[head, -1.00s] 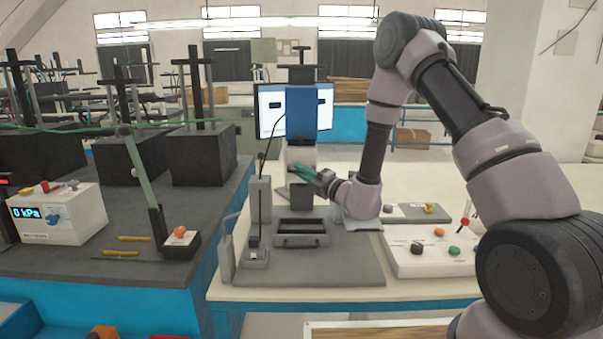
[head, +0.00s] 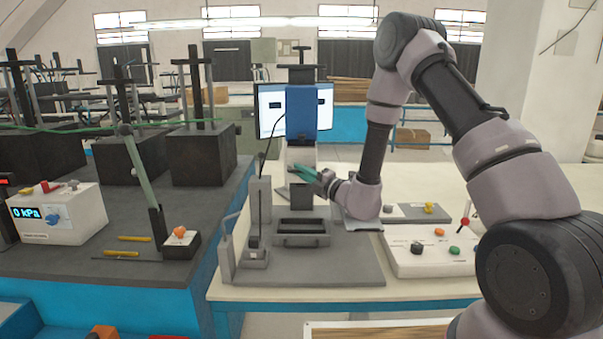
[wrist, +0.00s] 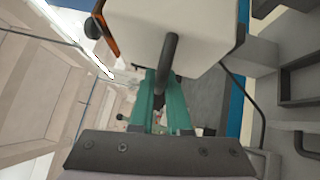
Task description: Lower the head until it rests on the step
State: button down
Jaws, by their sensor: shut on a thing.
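The head looks to be the pale block (head: 300,156) under the blue housing (head: 309,108) of the press-like stand. In the wrist view the pale block (wrist: 178,35) fills the top, with a dark bar (wrist: 167,65) in front of it. My gripper (head: 316,174), with green fingers, is at the block's lower front. In the wrist view my gripper (wrist: 160,88) is shut on the bar. A dark grey piece (head: 301,196) stands below the head, likely the step. My fingers cover the space between, so I cannot tell if they touch.
A grey tray (head: 302,240) with a handle sits in front of the stand. A slim grey post device (head: 256,225) is to its left. A white panel with knobs (head: 430,256) lies to the right. A screen (head: 268,110) is behind.

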jog(key=shift+f, duration=0.1)
jog(key=shift+s+f, duration=0.1)
jog(key=shift+f, duration=1.7)
jog(key=c, duration=0.9)
grip_release()
jog(key=shift+f, duration=0.1)
jog(key=shift+d, duration=0.15)
jog(key=v, duration=1)
jog(key=shift+s+d, duration=0.1)
jog(key=shift+s, duration=0.15)
